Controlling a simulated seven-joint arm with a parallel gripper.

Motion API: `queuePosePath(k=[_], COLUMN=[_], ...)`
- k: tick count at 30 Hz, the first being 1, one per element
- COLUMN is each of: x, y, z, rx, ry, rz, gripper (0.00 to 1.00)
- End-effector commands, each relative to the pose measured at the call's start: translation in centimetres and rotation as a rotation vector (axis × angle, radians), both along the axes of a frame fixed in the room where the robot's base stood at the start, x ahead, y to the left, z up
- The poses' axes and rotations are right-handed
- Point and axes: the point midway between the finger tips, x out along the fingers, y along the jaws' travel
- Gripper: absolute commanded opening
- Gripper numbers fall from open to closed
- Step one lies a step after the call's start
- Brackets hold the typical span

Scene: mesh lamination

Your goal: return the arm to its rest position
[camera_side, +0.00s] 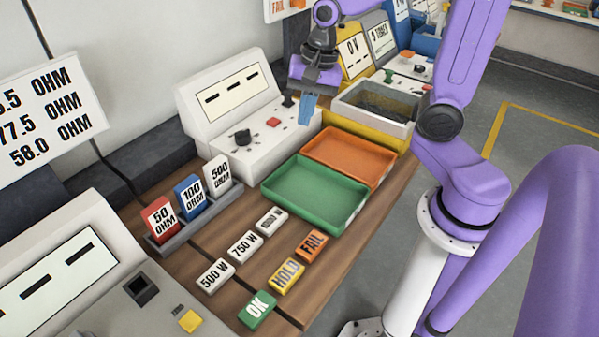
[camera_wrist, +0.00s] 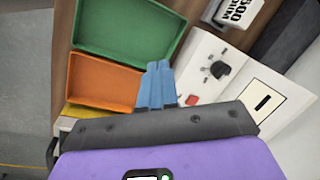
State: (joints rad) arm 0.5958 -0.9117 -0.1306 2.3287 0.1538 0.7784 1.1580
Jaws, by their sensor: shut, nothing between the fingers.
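My gripper (camera_side: 307,110) has blue fingers and hangs in the air near the right end of the white meter panel in the side view. Its fingers are together and hold nothing. In the wrist view the blue fingers (camera_wrist: 157,84) show side by side, in front of the edge of the orange tray and the white panel. My purple arm reaches in from the right of the side view.
A green tray (camera_side: 316,226) and an orange tray (camera_side: 385,152) lie empty on the wooden bench (camera_side: 190,262). The white meter panel (camera_side: 215,140) has a black knob and a red button. Labelled blocks, such as the green OK block (camera_side: 258,309), lie in front. A grey-rimmed bin (camera_side: 405,131) stands beyond.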

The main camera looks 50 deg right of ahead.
Motion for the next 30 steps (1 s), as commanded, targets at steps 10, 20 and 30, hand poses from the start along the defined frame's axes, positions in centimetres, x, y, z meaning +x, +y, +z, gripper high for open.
queuePosePath(k=[10,20,30], x=[-7.8,-15.0,-18.3], y=[3.1,3.4,2.9], z=[-0.4,-0.8,-1.0], rx=[-0.109,-0.189,-0.224], ry=[-0.042,-0.090,-0.114], rz=[0.850,1.633,2.025], gripper=[0.00,0.00,0.00])
